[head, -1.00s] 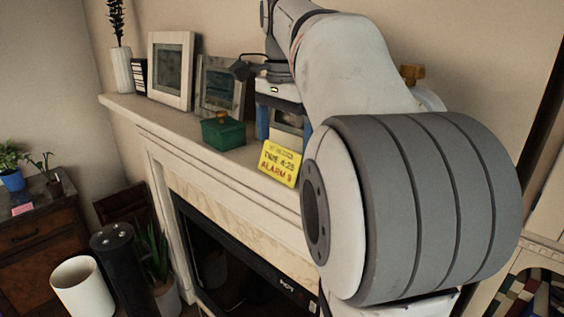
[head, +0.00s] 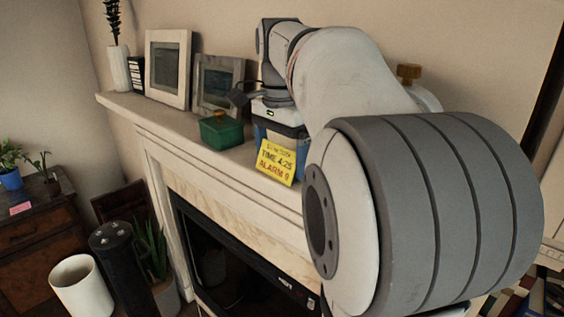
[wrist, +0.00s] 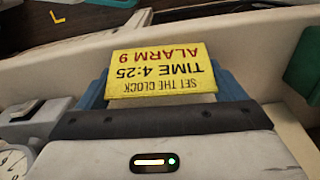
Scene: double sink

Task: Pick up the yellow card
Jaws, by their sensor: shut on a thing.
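The yellow card (head: 276,162) reads "TIME 4:25" and "ALARM 9" in the head view. In the wrist view the card (wrist: 160,72) appears upside down, with "SET THE CLOCK" on it as well. My gripper (head: 277,150) has blue fingers and is shut on the card at the front of the mantel. In the wrist view the blue fingers show on both sides of the card's lower part. The fingertips are partly hidden behind the card.
A green box (head: 221,132) stands on the mantel (head: 180,122) just left of the card. Two picture frames (head: 168,68) and a white vase (head: 119,69) stand farther left. A clock face (wrist: 14,163) shows at the lower left of the wrist view.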

